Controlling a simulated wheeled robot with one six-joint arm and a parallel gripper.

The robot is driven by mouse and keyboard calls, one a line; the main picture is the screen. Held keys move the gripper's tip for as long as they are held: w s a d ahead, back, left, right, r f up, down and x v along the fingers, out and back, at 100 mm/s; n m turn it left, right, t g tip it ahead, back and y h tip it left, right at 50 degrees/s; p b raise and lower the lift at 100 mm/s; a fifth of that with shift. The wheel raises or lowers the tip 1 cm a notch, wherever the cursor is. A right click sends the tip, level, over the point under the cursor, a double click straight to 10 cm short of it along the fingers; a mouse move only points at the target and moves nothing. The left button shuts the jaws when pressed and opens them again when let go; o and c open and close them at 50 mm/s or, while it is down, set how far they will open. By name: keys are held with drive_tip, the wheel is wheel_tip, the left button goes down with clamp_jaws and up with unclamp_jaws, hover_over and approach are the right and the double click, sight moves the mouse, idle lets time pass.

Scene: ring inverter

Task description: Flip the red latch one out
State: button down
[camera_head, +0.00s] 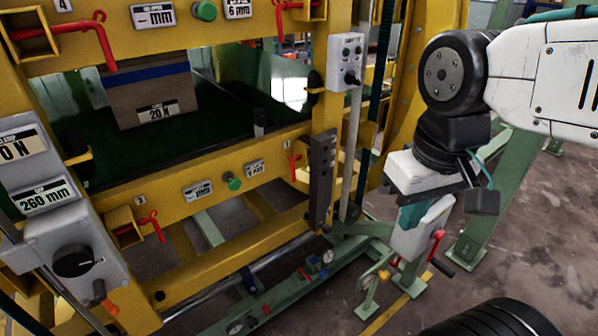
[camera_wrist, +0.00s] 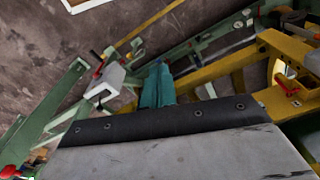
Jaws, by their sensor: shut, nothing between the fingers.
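Red latch one (camera_head: 294,166) is a small red handle by a yellow bracket on the lower yellow beam, beside a label "1", in the head view. Its upper part is near a dark upright block. In the wrist view a red latch (camera_wrist: 287,86) shows on a yellow bracket at the right; I cannot tell which one it is. My gripper (camera_head: 411,216), with teal fingers, points down to the right of the yellow frame, well apart from latch one. Its fingers (camera_wrist: 156,84) are together and empty in the wrist view.
Other red latches (camera_head: 152,226) (camera_head: 85,32) sit on the left of the frame (camera_head: 225,185). A dark upright block (camera_head: 321,178) and a grey switch box (camera_head: 345,62) stand right of latch one. A pale stand with a red lever (camera_head: 437,245) is below my gripper. Open floor (camera_head: 530,215) lies right.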

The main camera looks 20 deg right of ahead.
drive_tip(key=w+d+f+m+t, duration=0.1)
drive_tip(key=w+d+f+m, duration=0.15)
drive_tip(key=w+f, duration=0.7)
drive_tip(key=w+d+f+m+t, duration=0.15)
drive_tip(key=w+d+f, duration=0.25)
drive_tip(key=w+f, duration=0.55)
drive_tip(key=w+d+f+m+t, duration=0.1)
drive_tip(key=w+d+f+m, duration=0.3)
drive_tip(key=f, duration=0.9)
drive_tip(key=w+a+f+t+y, duration=0.2)
drive_tip(key=w+a+t+y, duration=0.1)
drive_tip(key=w+a+t, duration=0.3)
drive_tip(key=w+a+r+m+t+y, duration=0.1)
drive_tip(key=w+r+m+t+y, duration=0.1)
drive_tip(key=r, duration=0.3)
drive_tip(key=w+r+m+t+y, duration=0.1)
drive_tip(key=w+r+m+t, duration=0.1)
drive_tip(key=r, duration=0.4)
drive_tip(key=shift+a+r+m+t+y, duration=0.15)
drive_tip(key=shift+a+m+t+y, duration=0.35)
drive_tip(key=shift+t, duration=0.45)
drive_tip(key=shift+d, duration=0.15)
drive_tip(key=x, duration=1)
